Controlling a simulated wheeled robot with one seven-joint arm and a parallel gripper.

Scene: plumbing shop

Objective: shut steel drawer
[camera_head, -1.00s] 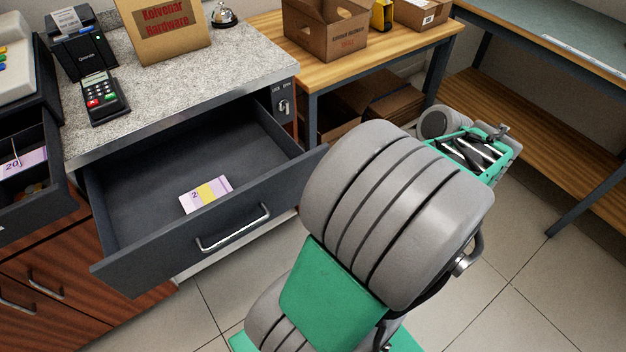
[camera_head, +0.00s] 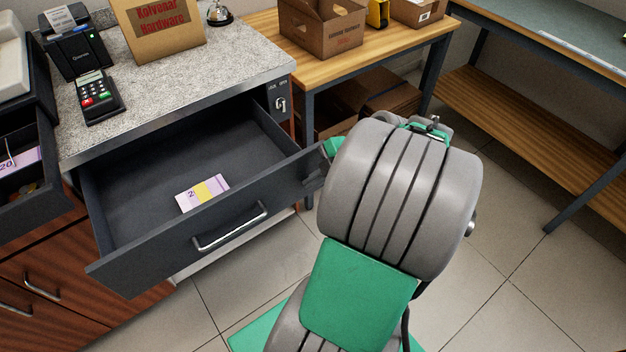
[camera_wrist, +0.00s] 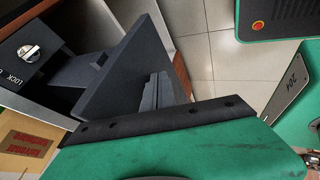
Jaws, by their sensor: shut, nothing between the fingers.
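The steel drawer (camera_head: 180,240) is dark grey with a bright bar handle (camera_head: 230,226). My gripper (camera_head: 314,168) is at the right end of the drawer front, partly hidden behind my arm. In the wrist view my gripper (camera_wrist: 156,92) is shut and empty, its fingers close to the dark drawer front (camera_wrist: 118,80). I cannot tell whether they touch it.
A speckled counter (camera_head: 190,75) above the drawer holds a card terminal (camera_head: 97,97), a cardboard sign and a bell. A key lock (camera_head: 281,103) sits right of the drawer. An open cash drawer (camera_head: 30,190) is at left. A wooden table stands behind; tiled floor in front is clear.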

